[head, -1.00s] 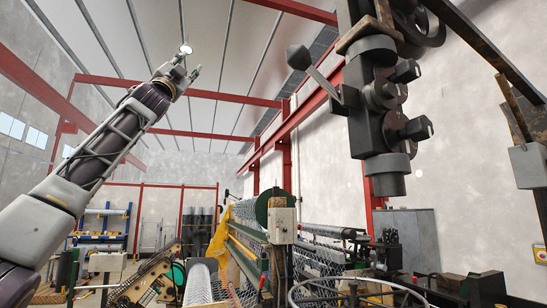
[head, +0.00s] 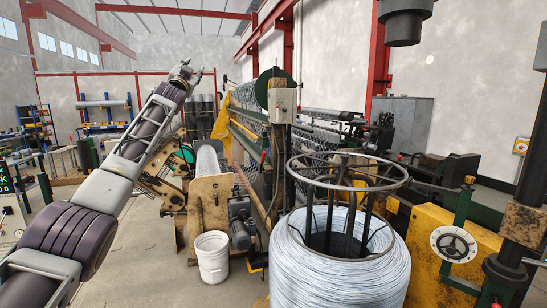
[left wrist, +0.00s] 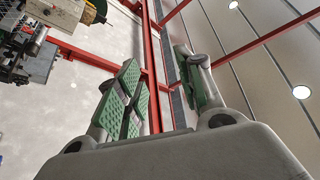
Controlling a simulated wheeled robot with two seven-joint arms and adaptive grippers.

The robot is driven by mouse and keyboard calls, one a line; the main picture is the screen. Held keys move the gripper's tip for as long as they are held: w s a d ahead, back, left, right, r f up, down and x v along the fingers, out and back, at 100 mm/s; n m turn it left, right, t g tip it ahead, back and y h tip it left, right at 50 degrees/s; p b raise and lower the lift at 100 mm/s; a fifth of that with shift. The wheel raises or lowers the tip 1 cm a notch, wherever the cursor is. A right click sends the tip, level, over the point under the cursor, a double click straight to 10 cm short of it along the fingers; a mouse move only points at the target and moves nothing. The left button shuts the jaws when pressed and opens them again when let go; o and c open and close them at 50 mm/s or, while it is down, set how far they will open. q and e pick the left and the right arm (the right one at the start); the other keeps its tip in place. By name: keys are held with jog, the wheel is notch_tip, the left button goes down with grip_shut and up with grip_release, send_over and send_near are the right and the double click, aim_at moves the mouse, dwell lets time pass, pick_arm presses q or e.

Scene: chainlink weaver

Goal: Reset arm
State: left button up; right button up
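My left arm reaches up and forward from the lower left of the head view. Its gripper (head: 190,71) is raised in the air, in front of the back wall, with nothing seen in it. In the left wrist view the fingers of the left gripper (left wrist: 157,62) stand apart, with green pads and an empty gap between them. Red beams, the wall and the ceiling show behind them. My right arm and right gripper are not in view.
A large wire coil (head: 340,265) stands at front centre right. A white bucket (head: 212,258) stands on the floor beside a motor (head: 240,230). The chain-link machine (head: 250,125) runs back at centre. A yellow machine with a handwheel (head: 454,244) stands right. Open floor lies left of the bucket.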

pick_arm(q)
jog(key=w+f+n+g, duration=0.1)
jog(key=w+f+g, duration=0.2)
jog(key=f, duration=2)
jog(key=w+f+n+g, duration=0.1)
jog(key=w+f+g, duration=0.25)
jog(key=f, duration=2.05)
jog(key=s+f+g, duration=0.2)
jog(key=s+f, duration=0.3)
jog(key=f, duration=0.9)
jog(key=s+f+n+g+b, duration=0.1)
jog(key=s+f, duration=0.4)
jog(key=f, duration=1)
jog(key=s+f+g, duration=0.2)
jog(key=s+f, duration=0.3)
jog(key=f, duration=0.9)
jog(key=s+d+f+g+b, duration=0.15)
jog(key=s+f+g, duration=0.35)
jog(key=s+f, duration=2.8)
jog(key=s+f+g, duration=0.2)
jog(key=s+f, duration=0.1)
jog(key=s, duration=1.1)
jog(key=s+d+f+g, duration=0.1)
jog(key=s+f, duration=0.3)
jog(key=s, duration=1)
jog(key=s+f+n+g, duration=0.1)
jog(key=s+f, duration=0.3)
jog(key=s, duration=1.1)
jog(key=shift+d+g, duration=0.15)
jog(key=shift+g, duration=0.7)
